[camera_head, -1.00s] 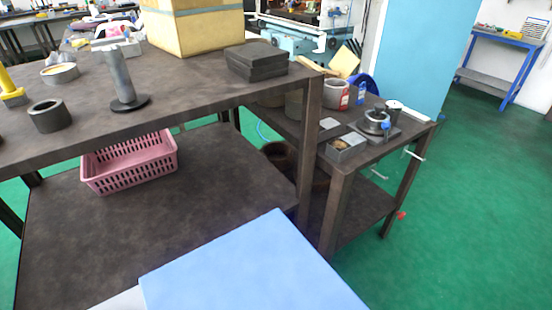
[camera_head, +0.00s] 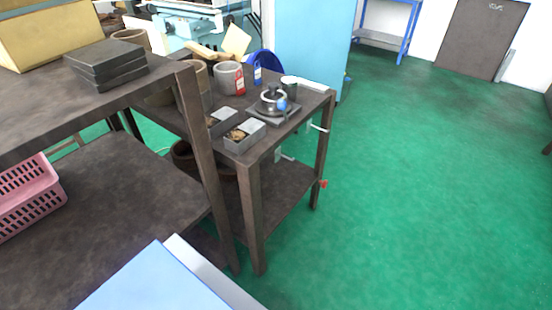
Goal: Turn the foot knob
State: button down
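A small dark side table (camera_head: 303,108) stands right of the middle. A small red knob (camera_head: 323,184) sticks out low beside its right front leg. On the tabletop a round metal chuck (camera_head: 272,97) sits on a flat grey base, with a blue knob (camera_head: 282,104) on its front right side. Two pale handles stick out below the tabletop, one at the right edge (camera_head: 318,127) and one lower at the front (camera_head: 287,158). I cannot tell for sure which part is the foot knob; the red one is lowest. My gripper is not in view.
A larger dark workbench (camera_head: 105,105) with a lower shelf fills the left, with stacked dark blocks (camera_head: 105,65) on top and a pink basket (camera_head: 28,193) below. Grey bins (camera_head: 243,138) and cups share the side table. Green floor (camera_head: 430,190) to the right is open.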

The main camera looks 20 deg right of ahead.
aim_at(324, 184)
jog(key=z, duration=1.25)
jog(key=i+l+z, duration=0.3)
jog(key=i, duration=0.35)
jog(key=i+j+z, duration=0.1)
jog(key=i+z, duration=0.2)
jog(key=i, duration=0.4)
jog(key=i+u, duration=0.1)
jog(key=i, duration=0.75)
jog(key=i+l, duration=0.15)
jog(key=i, duration=0.7)
jog(key=u, duration=0.9)
jog(key=i+u, duration=0.1)
jog(key=u, duration=0.35)
jog(key=l+u, duration=0.1)
jog(key=u, duration=0.8)
jog(key=l+u, duration=0.1)
jog(key=u, duration=0.35)
